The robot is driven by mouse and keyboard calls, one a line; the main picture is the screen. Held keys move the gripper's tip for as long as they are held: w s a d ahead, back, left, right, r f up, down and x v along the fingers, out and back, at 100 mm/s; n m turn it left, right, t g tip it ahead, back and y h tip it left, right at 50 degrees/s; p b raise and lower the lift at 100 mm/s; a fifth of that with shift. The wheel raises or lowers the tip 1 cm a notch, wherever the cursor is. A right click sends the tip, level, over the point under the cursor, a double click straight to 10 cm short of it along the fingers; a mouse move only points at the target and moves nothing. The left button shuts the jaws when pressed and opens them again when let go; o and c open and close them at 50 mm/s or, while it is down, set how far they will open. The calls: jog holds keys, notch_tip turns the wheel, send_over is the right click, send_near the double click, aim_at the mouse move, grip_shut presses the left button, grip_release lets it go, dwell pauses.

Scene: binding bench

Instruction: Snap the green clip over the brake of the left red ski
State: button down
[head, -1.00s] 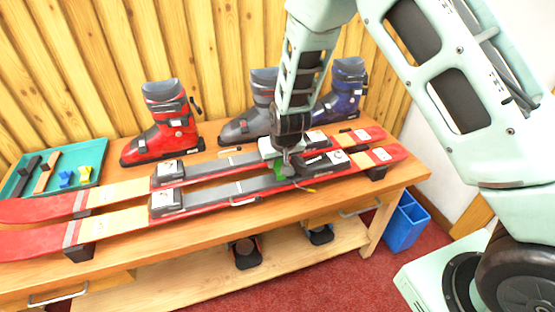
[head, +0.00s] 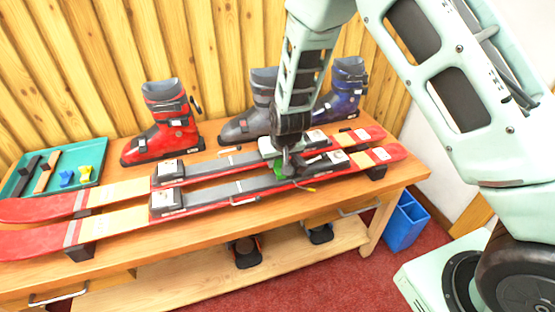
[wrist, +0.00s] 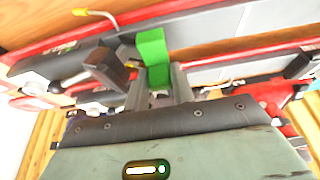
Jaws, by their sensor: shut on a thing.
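Two red skis lie side by side across the bench, tips to the left: a near ski (head: 120,224) and a far ski (head: 125,190). My gripper (wrist: 158,88) is shut on the green clip (wrist: 153,58). The clip also shows in the head view (head: 280,173), low beside the near ski's rear binding (head: 325,164). A yellow-tipped brake arm (head: 308,189) sticks out at the near ski's front side. It also shows in the wrist view (wrist: 95,14). I cannot tell whether the clip touches a ski or brake; my gripper hides part of the binding.
A teal tray (head: 95,180) at the left holds blue and yellow clips and two straps. A red boot (head: 163,125), a grey boot (head: 250,118) and a blue boot (head: 345,95) stand behind the skis. A blue bin (head: 405,225) stands right of the bench.

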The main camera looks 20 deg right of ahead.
jog(key=shift+f+b, duration=0.8)
jog(key=shift+f, duration=0.25)
jog(key=c, duration=0.6)
grip_release()
jog(key=shift+d+r, duration=0.1)
jog(key=shift+r, duration=0.05)
jog(key=shift+r+p, duration=0.45)
jog(key=shift+p, duration=0.05)
jog(key=shift+r+p, duration=3.65)
jog(key=shift+r, duration=0.9)
